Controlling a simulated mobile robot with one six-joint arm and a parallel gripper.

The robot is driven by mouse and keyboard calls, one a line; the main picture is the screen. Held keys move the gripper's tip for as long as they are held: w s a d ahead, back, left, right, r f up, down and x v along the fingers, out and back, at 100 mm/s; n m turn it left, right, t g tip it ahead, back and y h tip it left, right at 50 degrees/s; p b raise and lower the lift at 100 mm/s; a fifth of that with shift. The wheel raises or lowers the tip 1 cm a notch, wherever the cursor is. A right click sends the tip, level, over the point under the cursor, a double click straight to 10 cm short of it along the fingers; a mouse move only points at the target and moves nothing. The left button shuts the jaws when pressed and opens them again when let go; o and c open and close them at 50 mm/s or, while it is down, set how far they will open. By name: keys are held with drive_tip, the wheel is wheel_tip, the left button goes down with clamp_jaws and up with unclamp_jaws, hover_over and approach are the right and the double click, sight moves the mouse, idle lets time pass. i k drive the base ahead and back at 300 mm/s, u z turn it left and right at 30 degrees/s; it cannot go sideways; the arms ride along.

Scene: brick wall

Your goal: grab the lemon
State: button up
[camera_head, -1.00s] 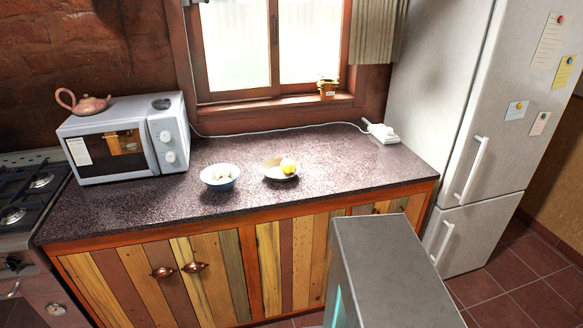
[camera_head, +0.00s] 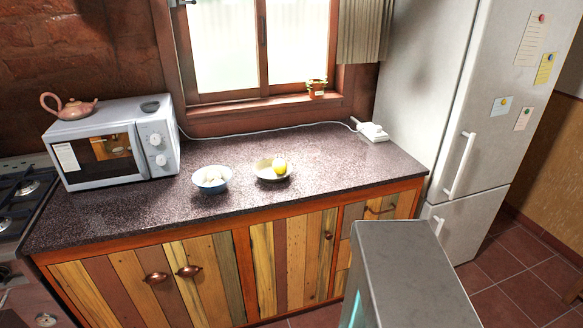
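A yellow lemon (camera_head: 280,166) sits on a shallow pale dish (camera_head: 263,172) on the dark speckled counter, right of its middle. The lemon is toward the right side of the dish. My gripper is not in view. The grey block at the lower right is part of my own body.
A blue-and-white bowl (camera_head: 212,180) holding several pale round things stands left of the dish. A microwave (camera_head: 112,142) with a teapot (camera_head: 69,106) on top is at the counter's left. A white power strip (camera_head: 372,131) lies at the back right beside the fridge (camera_head: 455,120). The front right counter is clear.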

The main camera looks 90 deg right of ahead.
sight(279, 166)
drive_tip(key=z, duration=0.9)
drive_tip(key=i, duration=0.55)
drive_tip(key=k, duration=0.55)
drive_tip(key=u, duration=0.1)
